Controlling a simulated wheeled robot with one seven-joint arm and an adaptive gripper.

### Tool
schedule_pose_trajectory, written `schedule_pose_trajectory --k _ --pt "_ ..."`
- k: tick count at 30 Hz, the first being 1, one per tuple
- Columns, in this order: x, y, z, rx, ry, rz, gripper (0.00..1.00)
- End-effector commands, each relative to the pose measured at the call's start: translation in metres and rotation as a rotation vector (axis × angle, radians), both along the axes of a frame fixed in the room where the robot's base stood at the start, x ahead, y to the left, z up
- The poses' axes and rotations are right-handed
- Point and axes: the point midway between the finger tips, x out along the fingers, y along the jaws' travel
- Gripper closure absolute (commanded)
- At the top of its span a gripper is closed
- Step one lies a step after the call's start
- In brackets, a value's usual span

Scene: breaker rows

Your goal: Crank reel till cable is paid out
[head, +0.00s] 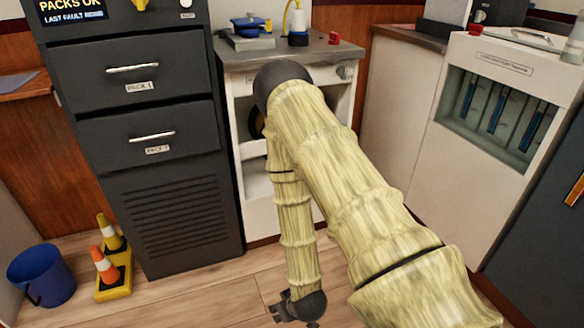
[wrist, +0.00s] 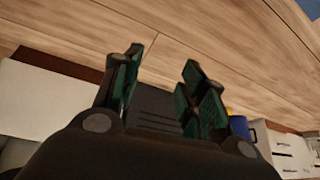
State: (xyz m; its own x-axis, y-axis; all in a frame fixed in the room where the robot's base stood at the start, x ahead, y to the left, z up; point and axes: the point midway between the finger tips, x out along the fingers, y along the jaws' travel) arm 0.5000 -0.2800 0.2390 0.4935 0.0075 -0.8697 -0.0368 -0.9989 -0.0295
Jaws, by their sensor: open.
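My gripper (head: 297,306) hangs low above the wooden floor, in front of the white cabinet (head: 262,222). In the wrist view its two dark fingers with green pads (wrist: 163,68) stand apart with nothing between them. A dark, rounded part with a yellow edge (head: 257,122) shows inside the cabinet's open front; it may be the reel, but my arm hides most of it. I cannot make out a crank or the cable there. The gripper is well below and apart from this part.
A dark drawer cabinet (head: 168,215) stands left of the white one. Cones on a yellow base (head: 115,285) and a blue bucket (head: 42,277) stand on the floor at left. A white unit (head: 470,150) with a recessed window stands at right. Small items lie on the grey countertop (head: 318,50).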

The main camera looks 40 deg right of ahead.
Motion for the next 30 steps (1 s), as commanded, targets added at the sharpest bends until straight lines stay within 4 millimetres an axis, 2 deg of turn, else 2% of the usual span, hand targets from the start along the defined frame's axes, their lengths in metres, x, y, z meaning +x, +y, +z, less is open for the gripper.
schedule_pose_trajectory --k 1,3,6,9,12,15,19,22,26,30 --pt "0.036 -0.018 0.013 -0.008 -0.105 -0.015 0.58" --pt "0.08 -0.041 0.037 -0.027 -0.246 -0.027 0.58" --pt "0.134 -0.077 0.078 -0.061 -0.443 -0.048 0.58" --pt "0.175 -0.115 0.123 -0.106 -0.627 -0.073 0.58" --pt "0.203 -0.149 0.166 -0.152 -0.784 -0.101 0.58" --pt "0.219 -0.177 0.2 -0.193 -0.904 -0.125 0.58" --pt "0.227 -0.199 0.227 -0.229 -0.997 -0.144 0.58" --pt "0.231 -0.207 0.236 -0.242 -1.029 -0.152 0.58" --pt "0.24 -0.211 0.238 -0.246 -1.039 -0.153 0.58" --pt "0.258 -0.214 0.237 -0.245 -1.039 -0.153 0.58"
